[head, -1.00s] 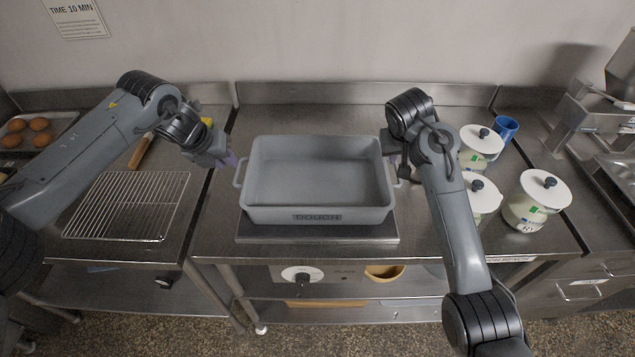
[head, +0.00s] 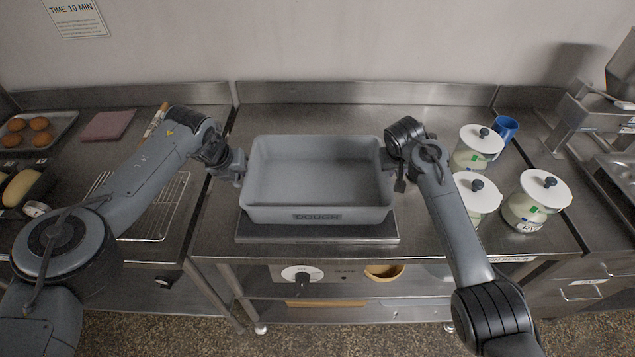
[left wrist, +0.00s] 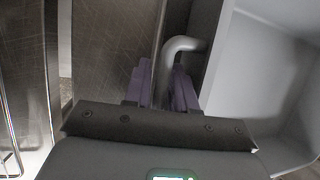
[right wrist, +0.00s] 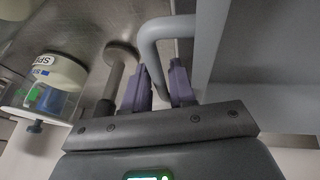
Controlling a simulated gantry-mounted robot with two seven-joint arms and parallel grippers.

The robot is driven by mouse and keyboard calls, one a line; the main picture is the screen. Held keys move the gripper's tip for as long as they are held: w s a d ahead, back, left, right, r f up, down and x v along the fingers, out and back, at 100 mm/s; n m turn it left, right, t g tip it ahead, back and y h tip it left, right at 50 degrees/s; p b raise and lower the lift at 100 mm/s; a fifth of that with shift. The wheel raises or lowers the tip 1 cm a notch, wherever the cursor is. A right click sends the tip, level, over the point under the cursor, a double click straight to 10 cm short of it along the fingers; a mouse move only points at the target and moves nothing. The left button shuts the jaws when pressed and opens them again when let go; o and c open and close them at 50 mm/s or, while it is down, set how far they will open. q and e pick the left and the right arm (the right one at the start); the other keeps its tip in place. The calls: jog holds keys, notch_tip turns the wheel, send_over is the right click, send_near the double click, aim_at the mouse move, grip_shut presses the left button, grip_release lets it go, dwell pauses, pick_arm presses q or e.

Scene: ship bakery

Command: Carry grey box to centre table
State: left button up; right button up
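The grey box (head: 318,215), an open, empty tub lettered "DOUGH", rests level on a flat metal platform (head: 318,232) on the middle steel table (head: 440,235). My left gripper (head: 238,168) is at the box's left handle. In the left wrist view the handle (left wrist: 181,45) runs between the close-set purple fingers (left wrist: 162,85), which appear shut on it. My right gripper (head: 397,168) is at the right handle.
Several white-lidded jars (head: 540,205) and a blue cup (head: 506,128) stand right of the box. On the left table are a wire rack (head: 165,215), a pink cloth (head: 107,125) and a tray of buns (head: 60,130). The table behind the box is clear.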

pick_arm(q)
grip_shut()
pick_arm(e)
grip_shut()
pick_arm(q)
jog(key=shift+r, duration=0.1)
pick_arm(e)
jog(key=shift+r, duration=0.15)
